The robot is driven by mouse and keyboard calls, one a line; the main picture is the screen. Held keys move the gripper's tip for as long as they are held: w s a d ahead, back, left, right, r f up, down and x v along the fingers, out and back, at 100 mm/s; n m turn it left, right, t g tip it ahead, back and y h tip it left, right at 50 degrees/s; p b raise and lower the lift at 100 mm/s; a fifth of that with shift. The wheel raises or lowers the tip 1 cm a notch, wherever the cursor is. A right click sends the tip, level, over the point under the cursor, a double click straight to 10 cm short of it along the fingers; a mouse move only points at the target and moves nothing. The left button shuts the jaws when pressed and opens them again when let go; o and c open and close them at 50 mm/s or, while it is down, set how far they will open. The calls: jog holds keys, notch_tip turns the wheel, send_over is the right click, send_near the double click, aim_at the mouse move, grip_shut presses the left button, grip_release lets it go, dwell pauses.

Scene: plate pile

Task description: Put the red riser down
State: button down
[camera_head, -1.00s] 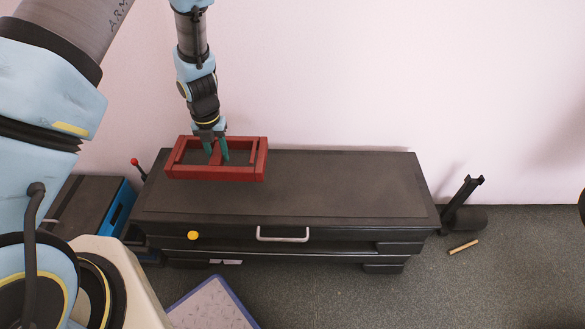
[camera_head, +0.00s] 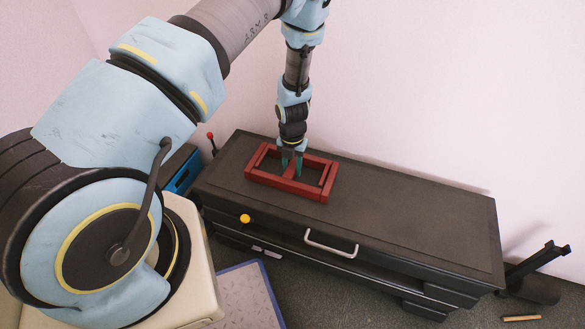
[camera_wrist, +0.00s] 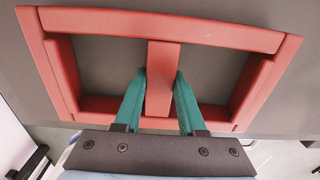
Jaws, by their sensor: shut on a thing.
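The red riser (camera_head: 255,176) is an open rectangular frame with a middle bar. It is over the left part of the dark chest top (camera_head: 400,208) in the head view; whether it touches the top or hovers just above cannot be told. My gripper (camera_head: 292,166) points down into the frame, its green fingers shut on the middle bar. In the wrist view the riser (camera_wrist: 160,25) fills the upper picture, and my gripper's (camera_wrist: 158,98) two fingers stand on either side of the bar.
The chest top right of the riser is bare. A silver handle (camera_head: 330,244) and a yellow knob (camera_head: 245,218) are on its front. A blue box (camera_head: 184,172) stands at its left, a black stand (camera_head: 540,270) at its right. A pale wall rises behind.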

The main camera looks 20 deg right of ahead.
aim_at(292, 167)
jog(key=shift+f, duration=0.2)
jog(key=shift+c, duration=2.4)
grip_release()
jog(key=shift+r, duration=0.1)
notch_tip(292, 167, up, 12)
jog(key=p, duration=0.1)
